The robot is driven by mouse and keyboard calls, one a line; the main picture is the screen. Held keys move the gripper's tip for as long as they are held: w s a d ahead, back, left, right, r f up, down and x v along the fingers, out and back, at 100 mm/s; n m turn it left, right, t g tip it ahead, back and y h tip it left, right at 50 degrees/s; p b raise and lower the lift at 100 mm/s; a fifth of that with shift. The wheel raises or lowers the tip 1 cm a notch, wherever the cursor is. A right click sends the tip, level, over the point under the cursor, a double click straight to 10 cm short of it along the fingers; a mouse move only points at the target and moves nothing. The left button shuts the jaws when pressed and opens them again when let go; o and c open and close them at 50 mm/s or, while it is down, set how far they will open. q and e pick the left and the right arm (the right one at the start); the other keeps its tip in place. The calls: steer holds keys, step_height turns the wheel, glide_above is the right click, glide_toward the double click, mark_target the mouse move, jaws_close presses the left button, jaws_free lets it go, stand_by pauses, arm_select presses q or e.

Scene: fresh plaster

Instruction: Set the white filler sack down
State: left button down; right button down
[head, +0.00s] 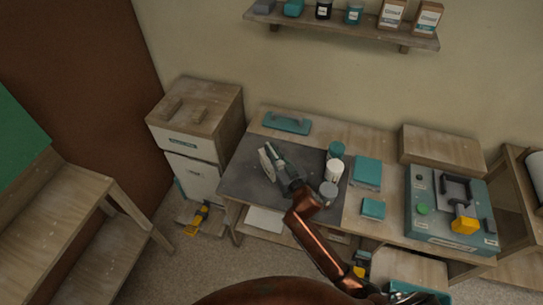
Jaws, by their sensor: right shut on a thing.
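My right gripper (275,167) is over the dark mat (240,182) on the workbench, left of the cans. It is shut on a small pale thing, which looks like the white filler sack (264,162). The fingers hide part of it. I cannot tell whether it touches the mat or hangs just above it. My left gripper is not in view.
A white can (334,170), a grey one (328,188) and a teal one (336,149) stand close right of the gripper. A teal float (287,123) lies behind. Teal boxes (367,171) and a teal machine (428,225) are farther right. The mat's left part is clear.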

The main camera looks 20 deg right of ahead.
step_height(320, 180, down, 4)
steer(key=shift+w+r+b, duration=0.15)
steer(key=shift+r+b, duration=0.1)
steer(key=shift+b, duration=0.35)
steer(key=shift+r, duration=0.15)
steer(key=c, duration=2.4)
jaws_free()
steer(key=shift+f, duration=0.25)
steer(key=o, duration=0.4)
steer(key=shift+r, duration=0.15)
steer(key=s, duration=0.4)
steer(key=s+d+p, duration=0.1)
steer(key=s, duration=0.3)
steer(key=s+d, duration=0.1)
steer(key=s, duration=0.3)
steer(key=shift+d, duration=0.15)
